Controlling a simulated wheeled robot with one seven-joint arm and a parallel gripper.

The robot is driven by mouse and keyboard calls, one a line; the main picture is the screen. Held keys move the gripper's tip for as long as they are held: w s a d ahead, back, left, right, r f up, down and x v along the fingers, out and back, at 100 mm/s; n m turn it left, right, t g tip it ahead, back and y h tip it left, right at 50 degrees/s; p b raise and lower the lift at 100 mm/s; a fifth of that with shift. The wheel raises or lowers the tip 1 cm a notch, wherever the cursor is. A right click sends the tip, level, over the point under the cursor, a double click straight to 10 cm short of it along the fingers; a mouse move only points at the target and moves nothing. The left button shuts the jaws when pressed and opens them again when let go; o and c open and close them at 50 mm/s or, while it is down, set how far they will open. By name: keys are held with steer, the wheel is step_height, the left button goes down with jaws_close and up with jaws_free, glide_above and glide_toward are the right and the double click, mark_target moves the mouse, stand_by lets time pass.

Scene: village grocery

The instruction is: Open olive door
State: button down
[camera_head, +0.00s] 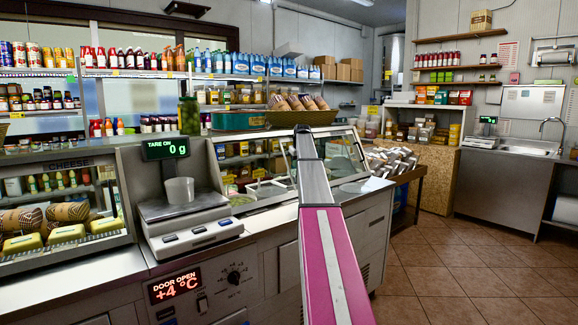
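No door marked olive can be read. The middle section of the counter's chilled case has glass panels (341,150) on the right, partly behind my arm, and tubs of food show inside it. A red display on the counter front (174,286) reads "DOOR OPEN +4°C". I cannot tell which door it refers to. A tall jar with green contents (189,115) stands on top of the counter. My pink and grey arm reaches forward from the bottom middle, across the counter front and the case. My gripper's fingers do not show.
A scale (190,222) with a cup stands left of the case. A cheese case (62,215) is at the left. A wicker basket (300,117) sits on top. The tiled floor (455,280) is clear at the right, before a steel sink unit (509,181).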

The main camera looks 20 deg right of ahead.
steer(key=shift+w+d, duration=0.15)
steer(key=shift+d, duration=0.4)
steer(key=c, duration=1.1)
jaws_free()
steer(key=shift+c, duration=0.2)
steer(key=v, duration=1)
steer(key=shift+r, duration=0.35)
